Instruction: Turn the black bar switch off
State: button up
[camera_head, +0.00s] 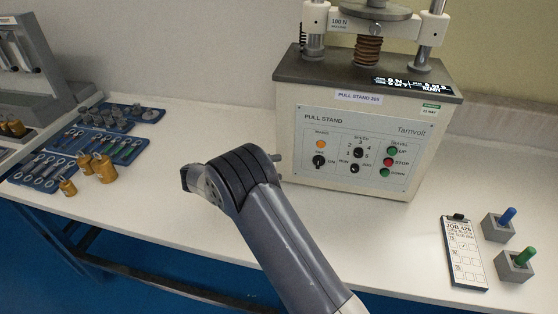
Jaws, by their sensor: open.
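The pull stand (365,125) stands on the white bench with its cream control panel facing me. A black bar switch (319,162) sits at the panel's lower left, beside small OFF and ON lettering. Its exact pointing is too small to tell. An orange lamp (320,144) is just above it. Another small black switch (354,168) and a black speed knob (358,152) are to its right. My arm rises from the bottom and bends left of the panel. I cannot make out my gripper's fingers; nothing of mine covers the bar switch.
Red stop button (388,162) and green buttons are at the panel's right. A job card (463,250) and two grey blocks with blue (507,216) and green (525,254) pegs stand right. Brass weights (105,170) and blue trays (95,148) lie left. Bench is clear before the stand.

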aim_at(316, 164)
jog(key=shift+a+p, duration=0.3)
jog(key=shift+p, duration=0.05)
jog(key=shift+d+f+b, duration=0.1)
jog(key=shift+b, duration=0.2)
jog(key=d+b, duration=0.1)
jog(key=d, duration=0.2)
jog(key=d+b, duration=0.1)
jog(key=d, duration=0.3)
jog(key=d+b, duration=0.2)
jog(key=d, duration=0.1)
jog(key=shift+w+d, duration=0.3)
jog(key=shift+w, duration=0.05)
jog(key=shift+a, duration=0.1)
